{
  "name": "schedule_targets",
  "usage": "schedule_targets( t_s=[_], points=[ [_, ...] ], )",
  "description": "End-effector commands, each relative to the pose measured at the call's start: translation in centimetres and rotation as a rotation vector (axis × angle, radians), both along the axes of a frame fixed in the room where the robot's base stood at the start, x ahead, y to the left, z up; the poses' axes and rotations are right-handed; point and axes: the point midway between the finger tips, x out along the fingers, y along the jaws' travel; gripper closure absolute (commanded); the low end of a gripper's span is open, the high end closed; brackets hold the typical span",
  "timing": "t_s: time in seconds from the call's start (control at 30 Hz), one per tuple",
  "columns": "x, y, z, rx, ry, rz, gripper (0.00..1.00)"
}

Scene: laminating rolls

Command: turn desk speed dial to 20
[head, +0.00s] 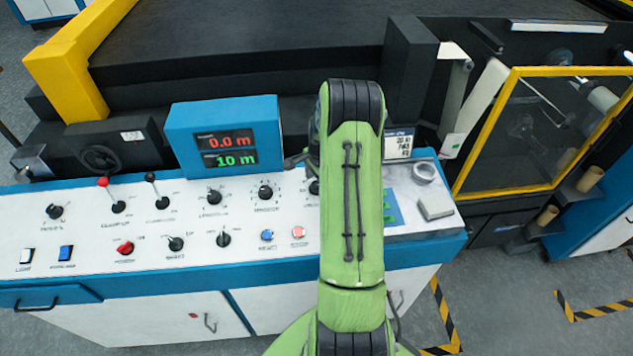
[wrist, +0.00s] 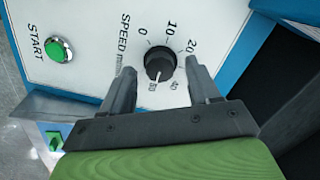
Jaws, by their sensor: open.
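The speed dial (wrist: 160,62) is a black round knob with a white pointer line on a white panel in the wrist view. Its printed scale runs from 0 through 10 and 20 on round to 40 and a last number at the bottom that is hard to read. The pointer faces down, toward that last number, well away from 20. My gripper (wrist: 158,72) is open, with one finger to each side of the knob. Contact cannot be told, but gaps show on both sides. In the head view my green arm hides the gripper and most of that area.
A green START button (wrist: 58,49) is left of the dial in the wrist view.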

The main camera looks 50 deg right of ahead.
Motion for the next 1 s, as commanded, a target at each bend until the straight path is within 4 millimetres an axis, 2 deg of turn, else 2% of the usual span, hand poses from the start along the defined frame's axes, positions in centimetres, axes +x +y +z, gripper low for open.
schedule_targets(
  t_s=[0.13,0.37,0.47,0.73,0.77,1.0],
  points=[
    [0.21,-0.04,-1.36,0.000,0.000,0.000,0.39],
    [0.24,-0.06,-1.52,-0.001,-0.001,0.000,0.39],
    [0.23,-0.06,-1.50,0.000,-0.001,0.000,0.51],
    [0.23,-0.07,-1.47,-0.001,-0.001,0.000,0.93],
    [0.23,-0.08,-1.47,-0.001,-0.001,0.000,0.95],
    [0.26,-0.10,-1.50,-0.005,0.001,0.025,0.95]
  ],
)
